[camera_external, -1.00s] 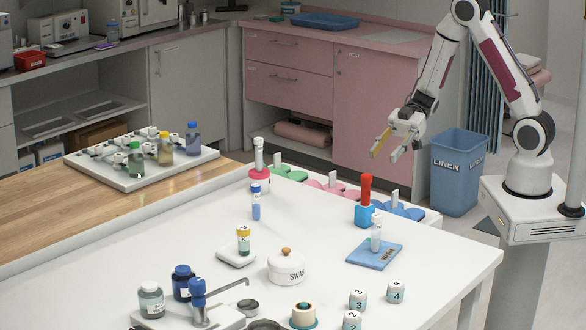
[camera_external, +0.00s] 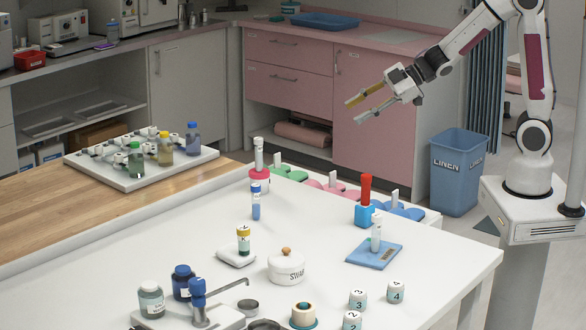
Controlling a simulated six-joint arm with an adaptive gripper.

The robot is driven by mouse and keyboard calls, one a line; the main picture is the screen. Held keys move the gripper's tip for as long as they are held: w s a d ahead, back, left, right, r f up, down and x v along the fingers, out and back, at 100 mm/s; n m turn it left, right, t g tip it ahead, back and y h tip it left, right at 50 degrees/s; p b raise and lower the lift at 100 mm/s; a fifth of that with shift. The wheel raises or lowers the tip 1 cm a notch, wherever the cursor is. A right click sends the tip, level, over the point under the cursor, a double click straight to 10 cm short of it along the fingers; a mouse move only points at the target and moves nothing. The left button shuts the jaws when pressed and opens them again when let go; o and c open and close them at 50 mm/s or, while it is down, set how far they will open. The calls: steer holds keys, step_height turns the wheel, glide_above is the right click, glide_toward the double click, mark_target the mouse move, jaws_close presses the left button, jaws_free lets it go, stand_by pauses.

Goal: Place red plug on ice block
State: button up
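A red plug-like piece (camera_external: 366,186) stands upright on a small blue block (camera_external: 364,214) near the table's far right edge. I cannot tell from this view whether it sits in the block or on top. A flat light-blue slab (camera_external: 367,257) lies just in front of it, with a white-capped vial (camera_external: 376,233) standing upright on it. I cannot tell which blue piece is the ice block. My gripper (camera_external: 354,111) is open and empty, its two fingers apart and pointing left. It is raised beyond the table's far edge, well above the red piece.
A pink-red holder (camera_external: 259,184) with a vial stands at the far edge, beside coloured trays (camera_external: 328,188). A blue-capped vial (camera_external: 256,203), a white SWAB jar (camera_external: 287,267) and numbered pots (camera_external: 396,292) stand on the white table (camera_external: 440,252). Bare tabletop lies right of the slab.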

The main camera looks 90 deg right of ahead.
steer(key=s+a+r+m+g+h, duration=0.2)
steer(key=s+m, duration=0.1)
steer(key=s, duration=0.5)
steer(key=s+a+r+m+g+h, duration=0.1)
steer(key=s+a+r+m+g, duration=0.15)
steer(key=s, duration=0.55)
steer(key=s+a+f+g+y, duration=0.1)
steer(key=s+a+f+y, duration=0.1)
steer(key=s+a, duration=0.5)
steer(key=s+m, duration=0.1)
steer(key=s, duration=0.3)
steer(key=shift+s+a+y, duration=0.35)
steer(key=shift+y, duration=0.05)
steer(key=shift+g, duration=0.25)
